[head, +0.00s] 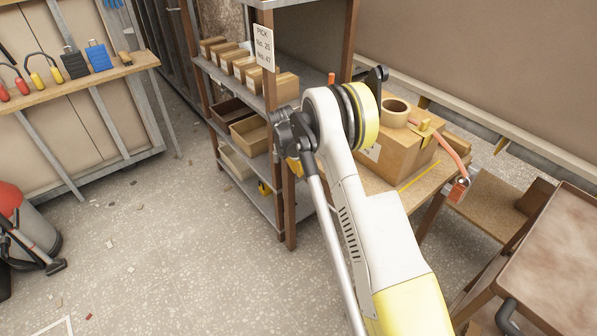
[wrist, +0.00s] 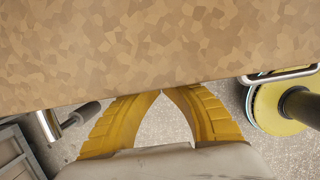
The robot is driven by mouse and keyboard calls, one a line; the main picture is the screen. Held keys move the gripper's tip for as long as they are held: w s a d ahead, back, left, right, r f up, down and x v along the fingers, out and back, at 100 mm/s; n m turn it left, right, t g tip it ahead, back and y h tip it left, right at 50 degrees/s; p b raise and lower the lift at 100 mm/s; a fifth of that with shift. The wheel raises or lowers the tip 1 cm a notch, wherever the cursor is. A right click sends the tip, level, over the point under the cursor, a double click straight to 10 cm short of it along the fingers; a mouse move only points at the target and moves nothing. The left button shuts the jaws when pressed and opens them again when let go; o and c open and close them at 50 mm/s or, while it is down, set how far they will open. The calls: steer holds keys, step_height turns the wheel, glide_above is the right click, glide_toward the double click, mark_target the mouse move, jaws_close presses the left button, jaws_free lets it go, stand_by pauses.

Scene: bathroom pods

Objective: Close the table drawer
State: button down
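In the head view, a wooden table (head: 407,200) stands right of centre with a cardboard box on it. My arm covers much of its near side, and I cannot make out the drawer there. My gripper is hidden behind my arm in that view. In the wrist view, a broad brown speckled board (wrist: 160,45) fills the upper half; I cannot tell whether it is the tabletop or part of the drawer. My gripper (wrist: 161,93) has two yellow fingers that come together at the board's near edge. Nothing shows between them; contact with the board is unclear.
A shelf rack (head: 285,200) with boxes and bins stands just left of the table. A brown-topped cart (head: 555,260) is at the lower right. A low brown speckled surface (head: 483,208) lies between table and cart. The floor (head: 170,240) at left is mostly open, with scraps.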

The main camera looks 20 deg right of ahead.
steer(key=s+a+r+p, duration=0.2)
steer(key=a+r+p, duration=0.3)
steer(key=r, duration=0.5)
steer(key=s+a+r+m+t+y+b, duration=0.1)
steer(key=s+a+r+m+t, duration=0.1)
steer(key=s+r+m, duration=0.65)
steer(key=s+a+r+m+t, duration=0.1)
steer(key=s+a+r, duration=0.35)
steer(key=r, duration=0.85)
steer(key=s+a+m+t+y, duration=0.1)
steer(key=s+m+t, duration=0.2)
steer(key=s+m, duration=0.8)
steer(key=s, duration=1.2)
steer(key=shift+a+r+y, duration=0.2)
steer(key=shift+r+y, duration=0.05)
steer(key=shift+y, duration=0.15)
steer(key=shift+s, duration=0.1)
